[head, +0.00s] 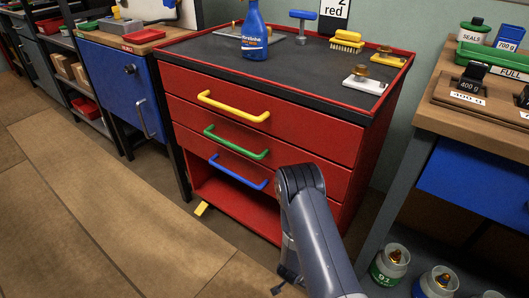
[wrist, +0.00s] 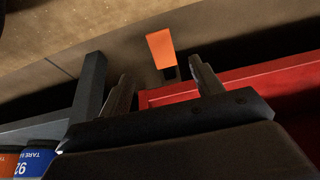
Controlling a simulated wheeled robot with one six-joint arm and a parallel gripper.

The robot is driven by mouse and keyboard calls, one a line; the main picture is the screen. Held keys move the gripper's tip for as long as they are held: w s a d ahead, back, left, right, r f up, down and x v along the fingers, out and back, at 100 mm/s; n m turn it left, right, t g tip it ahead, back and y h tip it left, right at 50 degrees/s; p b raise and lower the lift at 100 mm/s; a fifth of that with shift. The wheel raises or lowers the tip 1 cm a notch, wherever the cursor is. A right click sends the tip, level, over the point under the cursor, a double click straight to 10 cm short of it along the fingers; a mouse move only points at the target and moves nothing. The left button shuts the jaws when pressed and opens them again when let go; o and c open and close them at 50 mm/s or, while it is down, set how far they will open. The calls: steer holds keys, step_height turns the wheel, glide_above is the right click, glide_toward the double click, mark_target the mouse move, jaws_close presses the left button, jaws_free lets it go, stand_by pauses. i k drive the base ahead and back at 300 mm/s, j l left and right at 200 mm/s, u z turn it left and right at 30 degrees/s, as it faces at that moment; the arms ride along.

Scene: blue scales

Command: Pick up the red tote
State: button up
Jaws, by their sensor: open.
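A small red tote (head: 87,109) sits on a low shelf at the far left in the head view, well away from my arm. My gripper (wrist: 160,70) is open in the wrist view, with its two fingers apart and nothing seen held between them. In the head view my arm reaches down in front of the red cabinet, and its lower end is mostly hidden behind the arm link. The tote cannot be made out in the wrist view.
The red drawer cabinet (head: 262,130) stands close beside my arm, with an open bottom bay. A blue cabinet (head: 128,85) stands left of it. A wooden-topped bench (head: 450,120) is at right, with canisters (head: 390,262) below. The floor at left is clear.

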mark_target(88, 107)
steer(key=k+j+z, duration=0.1)
steer(key=j, duration=0.6)
steer(key=k+j+z, duration=0.15)
steer(key=j, duration=0.5)
steer(key=k+j+z, duration=0.1)
steer(key=j, duration=0.6)
steer(key=k+j+z, duration=0.15)
steer(key=k+j, duration=0.15)
steer(key=j, duration=0.3)
steer(key=k+j+z, duration=0.1)
steer(key=k+j, duration=0.15)
steer(key=j, duration=0.4)
steer(key=k+j+z, duration=0.15)
steer(key=j, duration=0.45)
steer(key=k+j+z, duration=0.1)
steer(key=k+j, duration=0.3)
steer(key=j, duration=0.15)
steer(key=k+j+z, duration=0.15)
steer(key=k+j, duration=0.2)
steer(key=j, duration=0.2)
